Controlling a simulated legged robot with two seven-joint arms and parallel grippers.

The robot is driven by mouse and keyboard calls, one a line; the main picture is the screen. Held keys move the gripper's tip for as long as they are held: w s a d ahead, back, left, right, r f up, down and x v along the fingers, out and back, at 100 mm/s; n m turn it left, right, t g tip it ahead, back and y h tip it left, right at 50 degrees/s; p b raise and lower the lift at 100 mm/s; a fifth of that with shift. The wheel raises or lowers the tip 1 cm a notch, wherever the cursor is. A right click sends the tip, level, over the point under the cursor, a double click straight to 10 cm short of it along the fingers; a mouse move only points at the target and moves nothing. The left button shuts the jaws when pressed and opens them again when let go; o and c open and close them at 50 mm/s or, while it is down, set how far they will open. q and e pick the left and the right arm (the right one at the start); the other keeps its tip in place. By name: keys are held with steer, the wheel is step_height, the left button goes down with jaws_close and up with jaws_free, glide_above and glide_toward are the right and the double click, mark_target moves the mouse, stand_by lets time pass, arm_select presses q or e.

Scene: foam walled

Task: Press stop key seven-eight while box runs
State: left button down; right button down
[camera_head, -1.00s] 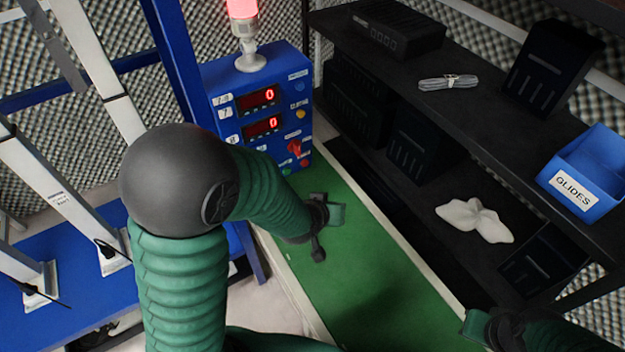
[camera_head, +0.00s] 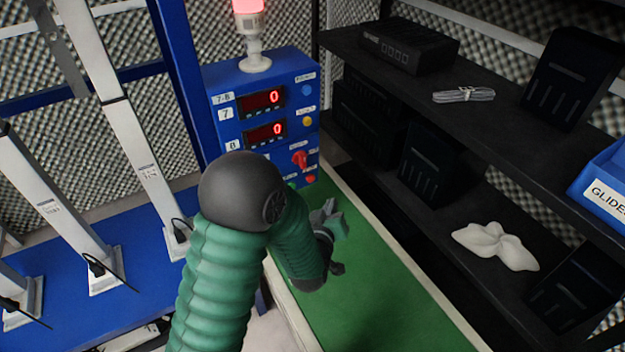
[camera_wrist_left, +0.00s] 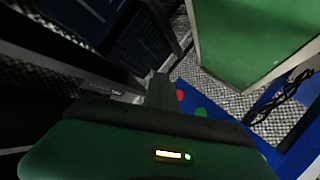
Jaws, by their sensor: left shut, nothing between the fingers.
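The blue control box (camera_head: 228,160), labelled 7-8, stands at the back of the green surface. Its two red displays, 7 (camera_head: 262,101) and 8 (camera_head: 265,133), both read 0. A red lamp (camera_head: 248,7) on top is lit. On the right of its face are a blue button (camera_head: 306,90), a yellow button (camera_head: 307,121), a red knob (camera_head: 299,159) and a small red button (camera_head: 310,180). My left gripper (camera_head: 332,216) is shut and empty, in front of and below the buttons, apart from them. The left wrist view shows a red button (camera_wrist_left: 180,96) and a green button (camera_wrist_left: 200,112) just beyond the finger.
A dark shelf (camera_head: 400,95) on the right holds black bins, a grey cable bundle (camera_head: 463,95), a white lumpy thing (camera_head: 495,246) and a blue GLIDES bin (camera_head: 605,190). White posts (camera_head: 130,150) stand at left. The green surface (camera_head: 385,300) is clear in front.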

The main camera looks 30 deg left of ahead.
arm_select(q)
steer(key=w+a, duration=0.3)
steer(key=a, duration=0.3)
steer(key=shift+w, duration=0.3)
steer(key=shift+a, duration=0.15)
stand_by(1.5)
steer(key=shift+w+a, duration=0.15)
steer(key=shift+a, duration=0.2)
steer(key=shift+w+a, duration=0.25)
steer(key=shift+a, duration=0.15)
stand_by(0.9)
steer(key=shift+s+d, duration=0.45)
steer(key=shift+d, duration=0.3)
steer(key=shift+d, duration=0.1)
steer(key=shift+s+d, duration=0.45)
steer(key=shift+d, duration=0.25)
steer(key=shift+s+d, duration=0.4)
steer(key=shift+d, duration=0.3)
steer(key=shift+s+d, duration=0.45)
steer(key=shift+d, duration=0.25)
